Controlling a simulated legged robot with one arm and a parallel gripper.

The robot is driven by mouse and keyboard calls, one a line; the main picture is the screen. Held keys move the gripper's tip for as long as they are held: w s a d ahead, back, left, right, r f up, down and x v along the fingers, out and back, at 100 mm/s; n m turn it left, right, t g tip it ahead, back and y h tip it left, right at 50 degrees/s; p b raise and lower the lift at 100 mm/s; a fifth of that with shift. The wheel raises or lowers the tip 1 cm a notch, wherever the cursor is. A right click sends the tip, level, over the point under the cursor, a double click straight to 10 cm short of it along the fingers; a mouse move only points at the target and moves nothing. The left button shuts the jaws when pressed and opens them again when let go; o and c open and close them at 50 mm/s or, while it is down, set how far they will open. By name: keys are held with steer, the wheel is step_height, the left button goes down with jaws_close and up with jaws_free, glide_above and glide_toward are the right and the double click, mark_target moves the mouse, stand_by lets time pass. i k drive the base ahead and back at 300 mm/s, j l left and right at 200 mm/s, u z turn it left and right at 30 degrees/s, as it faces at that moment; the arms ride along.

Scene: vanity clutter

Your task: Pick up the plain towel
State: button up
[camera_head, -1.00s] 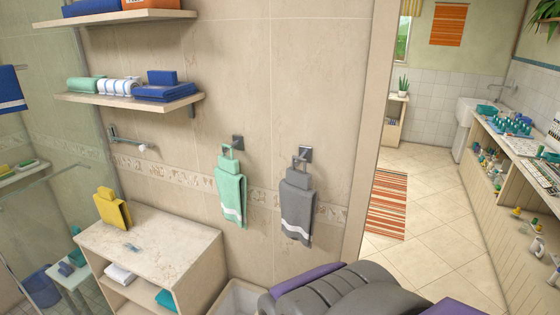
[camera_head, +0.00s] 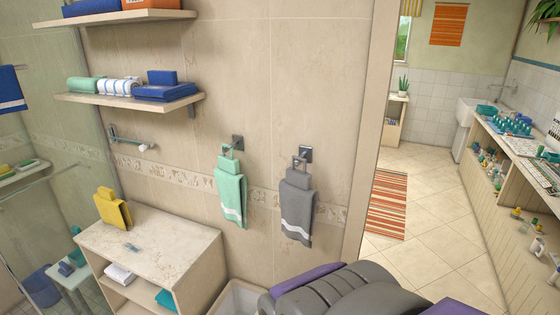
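Several towels show, and I cannot be sure which one the task means. A yellow towel (camera_head: 112,208) without visible stripes stands folded on top of the low cabinet. Blue folded towels (camera_head: 165,88) and a green rolled towel (camera_head: 87,84) lie on the lower wall shelf, beside a white towel roll with blue stripes (camera_head: 120,86). A green towel (camera_head: 231,188) and a grey towel (camera_head: 298,205), each with a white band, hang on wall hooks. A white folded towel (camera_head: 119,273) and a teal one (camera_head: 166,299) lie inside the cabinet. My gripper is not in view.
The low cabinet (camera_head: 165,243) stands below the wall shelf (camera_head: 70,100). A pale bin (camera_head: 240,296) is right of it. A glass shower panel (camera_head: 60,150) closes the left. A doorway at right opens onto tiled floor with a striped rug (camera_head: 386,205) and a cluttered counter (camera_head: 490,140).

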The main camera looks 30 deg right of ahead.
mark_target(113, 211)
steer(key=i+j, duration=0.3)
steer(key=j, duration=0.15)
steer(key=i+j+z, duration=0.15)
steer(key=i+j, duration=0.4)
steer(key=j, duration=0.3)
steer(key=i+j+z, duration=0.1)
steer(key=i+j, duration=0.2)
steer(key=j, duration=0.2)
steer(key=i+j, duration=0.25)
steer(key=j, duration=0.2)
steer(key=i+j+z, duration=0.15)
steer(key=j, duration=0.35)
steer(key=i+j, duration=0.35)
steer(key=j, duration=0.15)
steer(key=i+j+z, duration=0.1)
steer(key=j, duration=0.4)
steer(key=i, duration=0.1)
